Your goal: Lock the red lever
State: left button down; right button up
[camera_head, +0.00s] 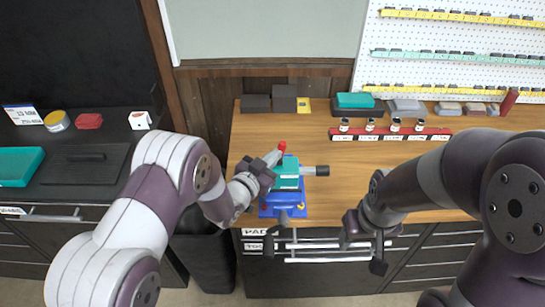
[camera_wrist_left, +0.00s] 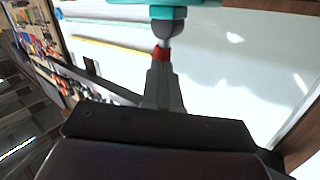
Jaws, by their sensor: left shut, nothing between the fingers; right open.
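The red lever (camera_head: 282,146) stands out at the back of a teal and blue device (camera_head: 287,182) on the wooden bench. My left gripper (camera_head: 273,157) is shut and empty, with its tips close beside the red lever end. In the left wrist view the red end (camera_wrist_left: 161,54) shows just past the fingertips (camera_wrist_left: 163,66), below a teal part (camera_wrist_left: 150,12); I cannot tell if they touch. A dark-ended handle (camera_head: 318,171) sticks out on the device's right. My right gripper (camera_head: 366,240) is open and empty near the bench's front edge.
Dark blocks (camera_head: 256,104) and a teal-topped box (camera_head: 356,102) stand at the back of the bench. A red rack (camera_head: 390,134) with small jars lies right of the device. The bench right of the device is mostly clear. A dark counter (camera_head: 80,170) is at left.

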pick_arm(q)
jog(key=shift+d+r+m+g, duration=0.1)
jog(key=shift+d+m+g, duration=0.2)
jog(key=shift+m, duration=0.2)
jog(key=d+m+y+b, duration=0.2)
jog(key=d+f+m+g+y+b, duration=0.1)
jog(key=d+m+y+b, duration=0.1)
jog(key=shift+d+f+m+g+b, duration=0.15)
jog(key=shift+d+m+g+b, duration=0.15)
dwell(0.8)
jog(key=shift+a+f+y, duration=0.1)
jog(key=shift+a+y, duration=0.1)
jog(key=shift+y, duration=0.1)
jog(key=shift+a+f+b, duration=0.2)
jog(key=shift+a+b, duration=0.2)
jog(key=shift+a, duration=0.25)
jog(key=shift+r, duration=0.2)
